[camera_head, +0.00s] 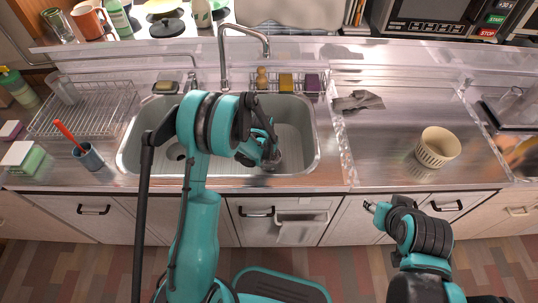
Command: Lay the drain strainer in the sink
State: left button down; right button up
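The steel sink (300,130) is set in the middle of the counter, with a dark round drain (176,151) at its left, partly behind my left arm. My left gripper (270,160) points down inside the right half of the sink. A small greyish shape shows at its fingertips; I cannot tell whether it is a strainer, a finger part or the sink floor. A cream ribbed basket-like cup (438,147) stands on the counter to the right; I cannot tell whether it is the drain strainer. My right gripper (371,207) is in front of the counter edge, its opening unclear.
A faucet (243,40) stands behind the sink. A wire dish rack (85,108) and a blue cup with a red-handled tool (88,156) are at left. A caddy (286,83) holds sponges. A grey cloth (358,101) lies at right. The right counter is largely clear.

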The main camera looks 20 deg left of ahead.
pick_arm(q)
jog(key=shift+f, duration=0.2)
jog(key=c, duration=1.4)
grip_release()
jog(key=shift+r, duration=0.15)
jog(key=shift+r, duration=0.35)
jog(key=s+r+t+p, duration=0.15)
jog(key=s+r, duration=0.25)
jog(key=r, duration=0.6)
jog(key=s+r+g+p, duration=0.1)
jog(key=s+r+p, duration=0.25)
jog(key=r, duration=0.75)
jog(key=s+r+t, duration=0.1)
jog(key=s+r, duration=0.1)
jog(key=s, duration=0.4)
jog(key=s+r+t, duration=0.1)
jog(key=s+r, duration=0.2)
jog(key=s, duration=0.3)
jog(key=s+r+n+t, duration=0.1)
jog(key=s+r, duration=0.2)
jog(key=s, duration=0.3)
jog(key=shift+r+t, duration=0.25)
jog(key=shift+t, duration=0.1)
